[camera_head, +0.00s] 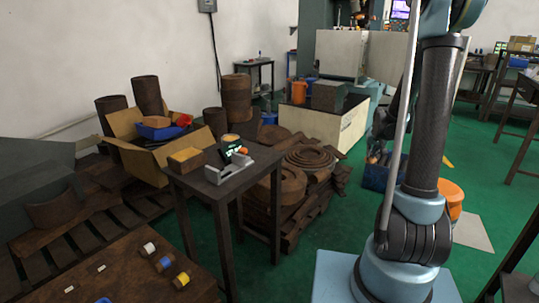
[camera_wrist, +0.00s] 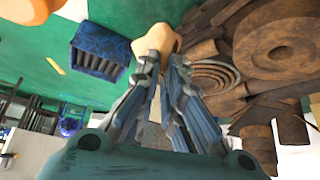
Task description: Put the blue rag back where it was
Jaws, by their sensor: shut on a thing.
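In the wrist view my gripper (camera_wrist: 160,58) has its two fingers close together at a tan, rounded thing (camera_wrist: 157,40) at the tips, and is shut on it. The held thing looks tan, not blue, and its far side is hidden. I cannot surely pick out a blue rag. A blue item (camera_head: 157,122) lies in the open cardboard box (camera_head: 150,165), with something red beside it.
A small dark table (camera_head: 222,185) carries a cardboard box (camera_head: 187,161) and a grey metal bracket (camera_head: 230,170). A blue crate (camera_wrist: 98,52) stands on the green floor. Brown rings and coils (camera_head: 309,160) are stacked behind the table. Green floor lies open right of them.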

